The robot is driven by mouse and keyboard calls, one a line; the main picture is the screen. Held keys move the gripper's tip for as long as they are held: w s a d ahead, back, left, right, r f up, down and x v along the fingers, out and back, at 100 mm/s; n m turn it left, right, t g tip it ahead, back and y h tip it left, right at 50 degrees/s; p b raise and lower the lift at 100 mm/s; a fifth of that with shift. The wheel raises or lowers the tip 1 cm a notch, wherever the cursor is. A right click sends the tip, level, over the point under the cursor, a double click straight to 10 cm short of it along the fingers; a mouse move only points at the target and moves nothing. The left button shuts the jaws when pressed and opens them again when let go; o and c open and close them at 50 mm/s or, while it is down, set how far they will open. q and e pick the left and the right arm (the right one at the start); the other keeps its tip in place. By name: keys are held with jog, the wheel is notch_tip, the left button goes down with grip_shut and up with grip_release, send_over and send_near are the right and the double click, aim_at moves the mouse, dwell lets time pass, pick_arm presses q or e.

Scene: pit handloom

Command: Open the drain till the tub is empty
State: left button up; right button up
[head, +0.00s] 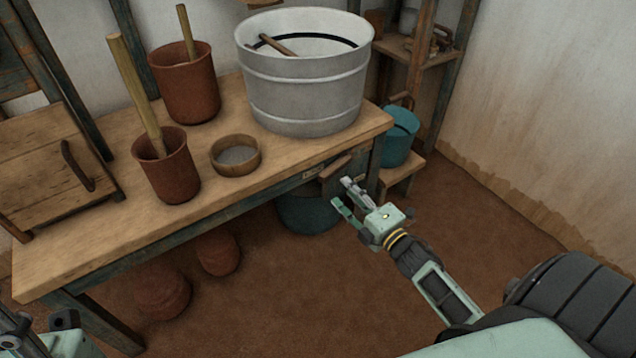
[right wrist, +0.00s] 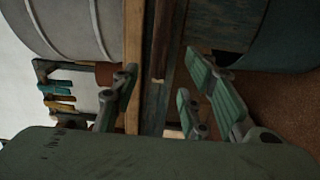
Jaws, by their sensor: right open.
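The grey metal tub (head: 305,95) stands upright on the far right end of the wooden table (head: 75,240); a dark band and a wooden stick show inside it, and its water level is unclear. A wooden handle (head: 335,167) sticks out at the table's front edge below the tub; I cannot tell whether it works the drain. My right gripper (head: 342,192) is open and empty, just below and right of that handle, apart from it. The right wrist view shows its spread fingers (right wrist: 165,92) before the table edge. Parts of my left arm show at the lower left; its fingers are unclear.
A teal vessel (head: 306,214) stands on the floor under the tub's end. A blue bucket (head: 398,138) stands on a low stool at right. Two brown pots (head: 172,180) (head: 185,90) with sticks and a small bowl (head: 236,168) stand on the table. Floor at right is clear.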

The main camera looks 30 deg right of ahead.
aim_at(332, 176)
jog(key=w, duration=0.2)
jog(key=w+b, duration=0.1)
jog(key=w, duration=0.2)
jog(key=w+b, duration=0.1)
jog(key=w, duration=0.1)
jog(key=shift+w+a+r, duration=0.15)
jog(key=shift+w+a, duration=0.1)
jog(key=shift+a, duration=0.05)
jog(key=shift+c, duration=0.3)
grip_shut()
